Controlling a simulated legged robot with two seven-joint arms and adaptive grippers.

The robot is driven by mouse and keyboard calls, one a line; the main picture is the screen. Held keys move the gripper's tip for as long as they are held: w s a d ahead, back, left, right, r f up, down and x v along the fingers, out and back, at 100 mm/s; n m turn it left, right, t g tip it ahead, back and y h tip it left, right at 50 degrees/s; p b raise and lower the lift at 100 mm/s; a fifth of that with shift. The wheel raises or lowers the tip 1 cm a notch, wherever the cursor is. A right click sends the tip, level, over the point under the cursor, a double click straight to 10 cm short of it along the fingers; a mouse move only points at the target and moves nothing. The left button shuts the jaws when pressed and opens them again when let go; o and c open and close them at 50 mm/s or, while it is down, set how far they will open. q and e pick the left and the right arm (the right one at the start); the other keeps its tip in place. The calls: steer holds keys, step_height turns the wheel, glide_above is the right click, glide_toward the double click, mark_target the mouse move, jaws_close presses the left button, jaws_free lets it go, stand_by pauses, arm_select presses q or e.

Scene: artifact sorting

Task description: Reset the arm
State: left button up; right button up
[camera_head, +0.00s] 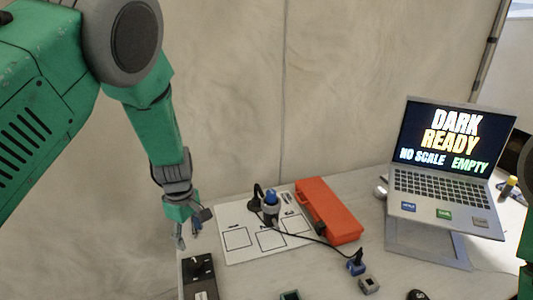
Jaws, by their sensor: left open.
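My left arm is green and grey and hangs down from the upper left. Its gripper (187,238) is open and empty. In the picture it lies just left of the white board, above a dark device (200,270) at the table's left edge. Whether it touches anything is hard to tell. My right gripper is out of view; only a green piece of my right arm shows at the right edge.
A white board (236,256) with outlined boxes bears a blue-topped device (271,204). An orange-red case (334,213) lies beside it. A laptop (442,190) stands at right on a grey stand (425,247). Small parts lie in front, including a grey block (369,285).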

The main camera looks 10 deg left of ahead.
arm_select(q)
steer(key=s+f+m, duration=0.1)
steer(key=s+f, duration=0.1)
steer(key=s+a+f+m, duration=0.1)
steer(key=s+f, duration=0.1)
steer(key=s, duration=0.1)
steer(key=s+a+f+m+y, duration=0.1)
steer(key=s+f, duration=0.1)
steer(key=shift+s+f+g, duration=0.3)
steer(key=shift+s+f, duration=0.1)
steer(key=s+d+f+m+h, duration=0.1)
steer(key=s+d+f+m, duration=0.15)
steer(key=s+m, duration=0.7)
steer(key=s+d+f+m, duration=0.2)
steer(key=s+f+m, duration=0.15)
steer(key=s, duration=1.25)
steer(key=w+d+f+t+b, duration=0.1)
steer(key=w+f+b, duration=0.2)
steer(key=f+b, duration=0.3)
steer(key=shift+d+f+m+b, duration=0.15)
steer(key=shift+f+m+b, duration=0.15)
steer(key=shift+m+b, duration=0.1)
